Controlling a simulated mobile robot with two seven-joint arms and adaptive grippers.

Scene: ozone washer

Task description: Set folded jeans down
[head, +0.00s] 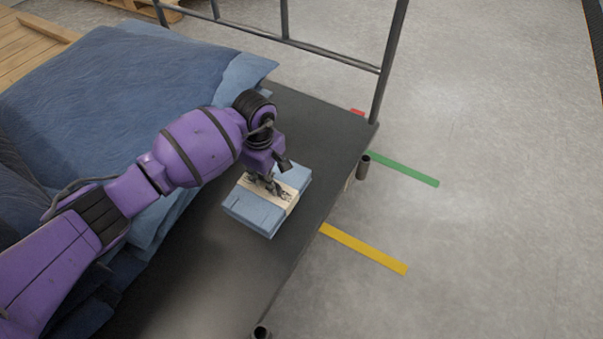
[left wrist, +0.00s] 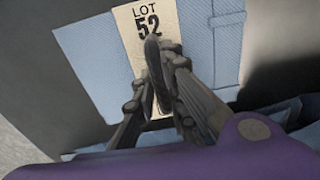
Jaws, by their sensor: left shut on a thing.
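The folded jeans (head: 250,208) are a light blue stack with a cream paper band around the middle. They are at the dark platform's right side in the head view; whether they touch its surface is hard to tell. My left gripper (head: 273,187) is shut on the folded jeans at the band, from above. In the left wrist view the folded jeans (left wrist: 90,55) fill the middle, and the band reads "LOT 52". The fingers of my left gripper (left wrist: 160,75) are close together over the band. My right gripper is not in view.
A large pile of blue denim (head: 130,80) covers the platform's left part. The dark platform (head: 325,130) has bare room around the jeans, a metal rail (head: 390,60) at the back and an open right edge. Yellow (head: 362,248) and green (head: 402,168) strips mark the concrete floor.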

